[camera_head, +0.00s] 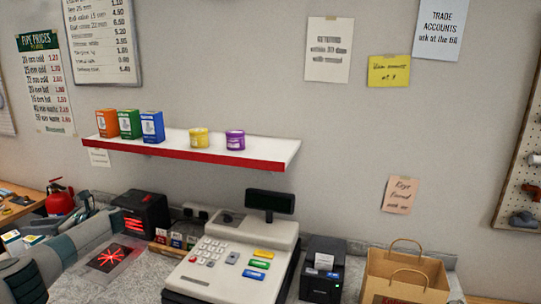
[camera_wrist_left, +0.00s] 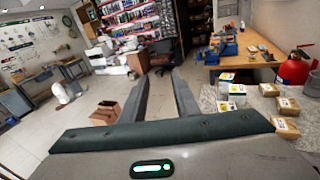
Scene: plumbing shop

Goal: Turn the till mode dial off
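The white till (camera_head: 210,282) stands on the counter in the head view, with grey keys, several coloured keys and a dark display (camera_head: 270,202) on a post. A small dark part (camera_head: 228,217) sits at its top left; it may be the mode dial, but it is too small to tell or to read its setting. My left gripper (camera_head: 80,212) is to the left of the till, well apart from it and pointing away. In the left wrist view its two fingers (camera_wrist_left: 167,90) stand apart with nothing between them. My right gripper does not show.
A black scanner box (camera_head: 141,212) and a red-lit pad (camera_head: 108,257) lie between my left arm and the till. A shelf (camera_head: 200,150) hangs above. A fire extinguisher (camera_wrist_left: 293,68) stands beyond.

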